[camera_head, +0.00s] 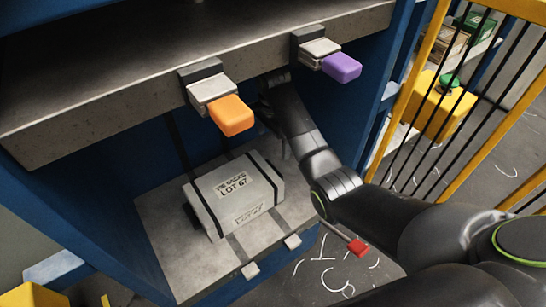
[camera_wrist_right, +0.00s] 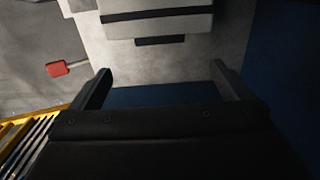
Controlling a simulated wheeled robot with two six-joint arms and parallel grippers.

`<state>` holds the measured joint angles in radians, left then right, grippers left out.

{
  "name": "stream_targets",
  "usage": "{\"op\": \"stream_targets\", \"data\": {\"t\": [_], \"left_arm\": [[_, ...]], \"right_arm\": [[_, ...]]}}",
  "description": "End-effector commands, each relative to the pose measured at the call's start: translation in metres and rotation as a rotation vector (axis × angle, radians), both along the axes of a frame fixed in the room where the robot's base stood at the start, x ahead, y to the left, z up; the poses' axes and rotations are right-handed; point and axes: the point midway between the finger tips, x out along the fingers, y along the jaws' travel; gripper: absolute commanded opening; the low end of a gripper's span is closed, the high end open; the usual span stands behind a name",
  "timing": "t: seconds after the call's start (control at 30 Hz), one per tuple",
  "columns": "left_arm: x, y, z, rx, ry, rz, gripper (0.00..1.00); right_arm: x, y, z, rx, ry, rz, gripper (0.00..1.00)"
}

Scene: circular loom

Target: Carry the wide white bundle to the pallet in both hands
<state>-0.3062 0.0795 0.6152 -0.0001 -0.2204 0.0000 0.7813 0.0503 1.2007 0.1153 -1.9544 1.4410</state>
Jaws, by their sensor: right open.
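My right gripper (camera_head: 274,88) reaches in at the back right, partly hidden under the upper shelf, apart from the bundle. In the right wrist view its fingers (camera_wrist_right: 160,80) are spread and empty. The bundle (camera_wrist_right: 155,18) shows at the top there, with a dark grip (camera_wrist_right: 160,40) on its near end. My left gripper is out of view. I cannot make out a pallet.
A thick grey shelf (camera_head: 120,82) overhangs the bundle, with an orange handle (camera_head: 231,115) and a purple handle (camera_head: 342,67) at its front. A red-tipped lever (camera_head: 357,247) sticks out right of the slab. A yellow barred fence (camera_head: 435,100) stands at the right.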

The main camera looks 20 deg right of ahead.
Motion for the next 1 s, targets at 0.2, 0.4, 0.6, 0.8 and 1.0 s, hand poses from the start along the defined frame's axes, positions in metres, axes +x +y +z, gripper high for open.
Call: {"op": "stream_targets", "data": {"t": [0.2,0.4,0.6,0.8,1.0], "left_arm": [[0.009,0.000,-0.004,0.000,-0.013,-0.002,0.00],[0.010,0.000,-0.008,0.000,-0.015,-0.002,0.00],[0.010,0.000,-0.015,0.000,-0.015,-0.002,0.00],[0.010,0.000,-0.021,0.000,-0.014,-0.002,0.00],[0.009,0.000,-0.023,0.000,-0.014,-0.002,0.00]], "right_arm": [[-0.002,0.000,-0.043,-0.001,0.006,0.000,1.00],[-0.001,0.000,-0.083,-0.001,0.004,-0.001,1.00],[-0.001,0.000,-0.122,0.000,0.004,0.000,1.00],[-0.001,0.000,-0.149,-0.001,0.002,0.001,1.00],[-0.001,0.000,-0.160,-0.001,0.000,0.001,1.00]]}}
